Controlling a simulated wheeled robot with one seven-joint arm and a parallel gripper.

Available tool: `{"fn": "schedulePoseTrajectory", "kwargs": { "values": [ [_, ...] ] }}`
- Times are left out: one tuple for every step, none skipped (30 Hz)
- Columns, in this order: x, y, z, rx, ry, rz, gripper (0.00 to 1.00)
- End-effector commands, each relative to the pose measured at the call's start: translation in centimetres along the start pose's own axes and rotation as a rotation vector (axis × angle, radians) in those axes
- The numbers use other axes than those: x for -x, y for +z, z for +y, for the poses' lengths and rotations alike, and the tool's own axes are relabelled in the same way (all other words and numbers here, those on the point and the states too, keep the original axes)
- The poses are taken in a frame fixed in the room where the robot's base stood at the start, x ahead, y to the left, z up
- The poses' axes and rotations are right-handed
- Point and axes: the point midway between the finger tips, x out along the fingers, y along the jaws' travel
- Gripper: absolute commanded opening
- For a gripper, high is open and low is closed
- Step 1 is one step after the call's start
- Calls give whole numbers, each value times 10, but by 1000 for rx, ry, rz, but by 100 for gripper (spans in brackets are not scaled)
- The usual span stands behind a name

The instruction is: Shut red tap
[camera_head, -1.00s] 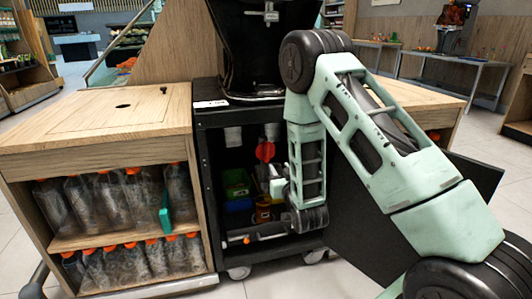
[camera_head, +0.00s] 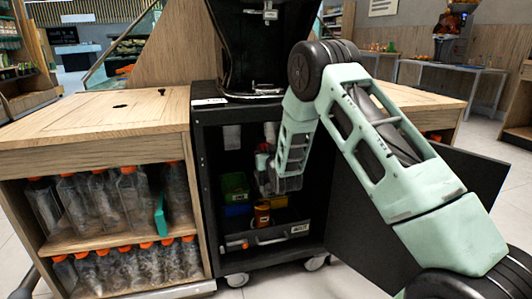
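The red tap (camera_head: 264,147) is inside the open black cabinet under the juicer, below two pipe ends. Only a small patch of its red shows; the rest is hidden behind my arm and gripper. My gripper (camera_head: 264,172) is inside the cabinet, right at the tap in the picture. Its fingers are small and dark, so I cannot tell whether they are open or shut, or whether they touch the tap.
The cabinet (camera_head: 204,160) holds a green bin (camera_head: 235,184), an orange-brown container (camera_head: 262,213) and a grey tray (camera_head: 285,232) low down. Its black door (camera_head: 440,205) stands open at the right. A wooden counter (camera_head: 75,120) with bottle shelves stands at left.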

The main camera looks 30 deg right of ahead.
Motion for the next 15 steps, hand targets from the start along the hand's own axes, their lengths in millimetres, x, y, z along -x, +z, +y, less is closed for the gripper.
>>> {"fn": "schedulePoseTrajectory", "kwargs": {
  "values": [
    [0,0,0,0,0,0,35],
    [0,0,0,0,0,0,35],
    [0,0,0,0,0,0,35],
    [0,0,0,0,0,0,35],
    [0,0,0,0,0,0,35],
    [0,0,0,0,0,0,35],
    [0,0,0,0,0,0,26],
    [0,0,0,0,0,0,18],
    [0,0,0,0,0,0,7],
    [0,0,0,0,0,0,0],
    [0,0,0,0,0,0,0],
    [0,0,0,0,0,0,0],
    [0,0,0,0,0,0,0],
    [0,0,0,0,0,0,0],
    [0,0,0,1,0,0,0]
  ]
}}
